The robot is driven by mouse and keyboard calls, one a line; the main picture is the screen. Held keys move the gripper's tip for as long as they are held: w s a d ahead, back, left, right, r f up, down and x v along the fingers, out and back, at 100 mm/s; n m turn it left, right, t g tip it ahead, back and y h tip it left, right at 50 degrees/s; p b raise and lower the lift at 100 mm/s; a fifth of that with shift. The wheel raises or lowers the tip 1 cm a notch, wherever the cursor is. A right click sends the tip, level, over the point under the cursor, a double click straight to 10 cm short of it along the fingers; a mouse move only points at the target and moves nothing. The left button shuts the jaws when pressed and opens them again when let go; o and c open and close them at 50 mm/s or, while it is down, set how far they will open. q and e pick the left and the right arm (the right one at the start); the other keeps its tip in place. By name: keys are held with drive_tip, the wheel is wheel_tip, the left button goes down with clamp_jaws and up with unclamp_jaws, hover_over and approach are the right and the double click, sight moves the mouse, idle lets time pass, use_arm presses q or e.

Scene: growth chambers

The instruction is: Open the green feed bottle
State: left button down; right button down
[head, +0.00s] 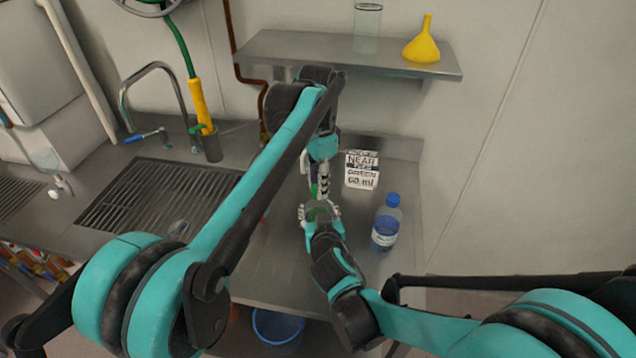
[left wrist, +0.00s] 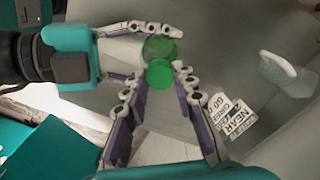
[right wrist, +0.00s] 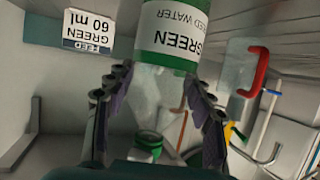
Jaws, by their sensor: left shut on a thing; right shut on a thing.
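The green feed bottle (head: 318,213) is upright above the counter, and its label fills the top of the upside-down right wrist view (right wrist: 175,40). My right gripper (right wrist: 160,78) is shut around it, reaching in from the lower right in the head view. My left gripper (head: 319,186) comes down from above and is shut on the green cap (left wrist: 159,74), which sits between its fingertips in the left wrist view. The bottle shows just behind the cap there (left wrist: 160,48). I cannot tell whether the cap still touches the neck.
A blue-capped bottle (head: 386,225) stands to the right on the counter (head: 265,260). A sink grate (head: 155,195) and tap (head: 150,75) lie left. A shelf (head: 320,52) behind holds a yellow funnel (head: 423,42) and a clear cylinder (head: 367,25). A blue bucket (head: 278,328) is below.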

use_arm(q)
drive_tip(key=n, duration=1.1)
drive_tip(key=shift+n, duration=0.4)
drive_tip(key=n, duration=0.4)
drive_tip(key=shift+n, duration=0.4)
drive_tip(key=n, duration=0.4)
drive_tip(key=shift+n, duration=0.3)
drive_tip(key=n, duration=1.1)
drive_tip(key=shift+r+n, duration=0.1)
drive_tip(key=shift+n, duration=0.2)
drive_tip(key=shift+r, duration=0.2)
drive_tip(key=shift+r, duration=0.9)
